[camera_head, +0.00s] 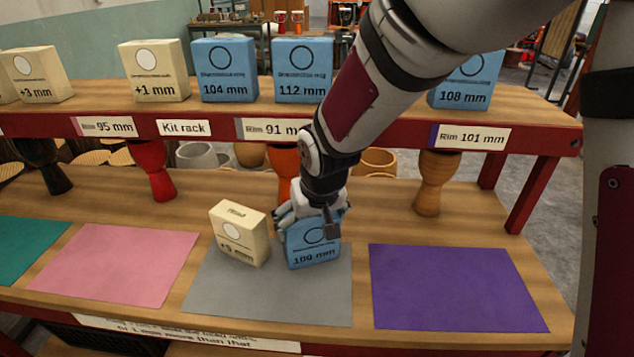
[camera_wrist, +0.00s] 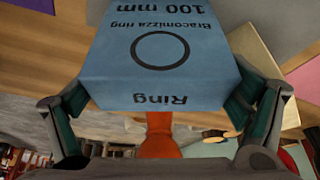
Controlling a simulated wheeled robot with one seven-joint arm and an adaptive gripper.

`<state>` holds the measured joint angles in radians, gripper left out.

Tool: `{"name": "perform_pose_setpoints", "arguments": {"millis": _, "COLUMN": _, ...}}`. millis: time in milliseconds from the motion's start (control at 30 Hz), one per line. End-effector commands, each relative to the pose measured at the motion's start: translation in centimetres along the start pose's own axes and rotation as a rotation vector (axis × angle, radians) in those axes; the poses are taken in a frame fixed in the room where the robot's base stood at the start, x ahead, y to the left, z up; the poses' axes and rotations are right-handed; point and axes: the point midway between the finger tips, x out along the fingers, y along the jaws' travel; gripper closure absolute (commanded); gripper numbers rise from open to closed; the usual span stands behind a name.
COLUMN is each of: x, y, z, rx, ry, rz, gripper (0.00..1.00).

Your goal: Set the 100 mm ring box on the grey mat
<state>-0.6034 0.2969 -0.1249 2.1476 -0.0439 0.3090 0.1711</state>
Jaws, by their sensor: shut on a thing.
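The blue 100 mm ring box (camera_head: 312,252) is upright over the back part of the grey mat (camera_head: 270,300), right of its middle. Its base looks on or just above the mat; I cannot tell which. My gripper (camera_head: 310,218) comes down from above and is shut on this box. In the wrist view the box (camera_wrist: 160,50) sits between both fingers of my gripper (camera_wrist: 163,112), its "100 mm" label upside down. A cream head box (camera_head: 240,235) stands on the same mat just left of the blue box, with a small gap.
A pink mat (camera_head: 120,262) lies left and a purple mat (camera_head: 455,287) right, both bare. The kit rack shelf (camera_head: 190,128) behind holds blue boxes marked 104 mm (camera_head: 224,72), 112 mm (camera_head: 303,72) and 108 mm (camera_head: 465,85). Goblet drums (camera_head: 435,180) stand below it.

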Motion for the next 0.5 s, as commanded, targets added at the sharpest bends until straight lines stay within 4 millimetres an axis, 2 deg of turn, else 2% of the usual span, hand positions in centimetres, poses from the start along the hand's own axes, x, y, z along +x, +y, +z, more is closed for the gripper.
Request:
{"name": "perform_pose_setpoints", "arguments": {"millis": 267, "x": 0.26, "y": 0.02, "z": 0.1, "rx": 0.0, "ry": 0.0, "rz": 0.0, "gripper": 0.41}}
{"name": "perform_pose_setpoints", "arguments": {"millis": 300, "x": 0.23, "y": 0.02, "z": 0.12, "rx": 0.0, "ry": 0.0, "rz": 0.0, "gripper": 0.0}}
{"name": "perform_pose_setpoints", "arguments": {"millis": 500, "x": 0.19, "y": 0.02, "z": 0.11, "rx": 0.0, "ry": 0.0, "rz": 0.0, "gripper": 0.0}}
